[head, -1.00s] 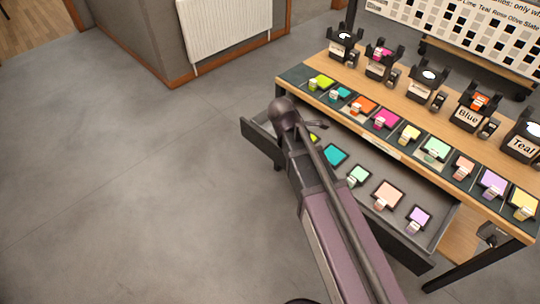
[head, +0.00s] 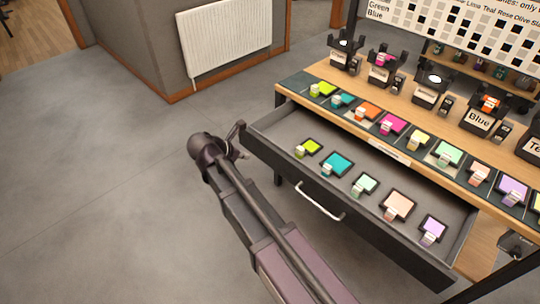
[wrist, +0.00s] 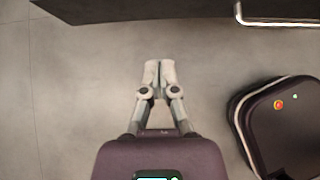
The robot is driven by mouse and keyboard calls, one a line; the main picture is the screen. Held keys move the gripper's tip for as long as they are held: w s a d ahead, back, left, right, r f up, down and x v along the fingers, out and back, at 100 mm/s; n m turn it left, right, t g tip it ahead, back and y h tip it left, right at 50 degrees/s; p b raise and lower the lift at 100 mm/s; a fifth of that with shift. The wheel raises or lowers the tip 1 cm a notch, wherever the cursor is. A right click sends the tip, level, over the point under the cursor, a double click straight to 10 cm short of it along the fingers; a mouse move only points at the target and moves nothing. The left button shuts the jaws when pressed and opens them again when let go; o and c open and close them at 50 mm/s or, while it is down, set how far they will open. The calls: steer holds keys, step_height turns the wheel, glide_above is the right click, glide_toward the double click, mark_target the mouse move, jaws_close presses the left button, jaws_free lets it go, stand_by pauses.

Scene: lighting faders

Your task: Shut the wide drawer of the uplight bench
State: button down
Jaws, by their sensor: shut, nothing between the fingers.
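The wide drawer (head: 383,242) of the uplight bench (head: 322,70) stands pulled out, with its dark front towards me and colour gel tiles lying inside. A silver bar handle (head: 320,203) is on its front. In the wrist view the dark drawer front (wrist: 120,9) crosses the top, with the handle (wrist: 280,21) at top right. My gripper (wrist: 160,68) is shut and empty, pointing at the front from a short distance, left of the handle. In the head view my gripper (head: 243,153) is near the drawer's left front corner, partly hidden by my wrist; contact cannot be told there.
Several gel tiles line the bench edge above the drawer, with black lamps such as the one labelled Blue (head: 480,120) behind them. A white radiator (head: 232,42) hangs on the wall at the back. The grey floor (head: 90,190) on the left is clear.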

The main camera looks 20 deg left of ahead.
steer(key=shift+w+f, duration=0.1)
steer(key=shift+f, duration=0.05)
steer(key=b, duration=0.7)
glide_toward(274, 154)
steer(key=shift+x, duration=3.3)
steer(key=shift+a, duration=0.1)
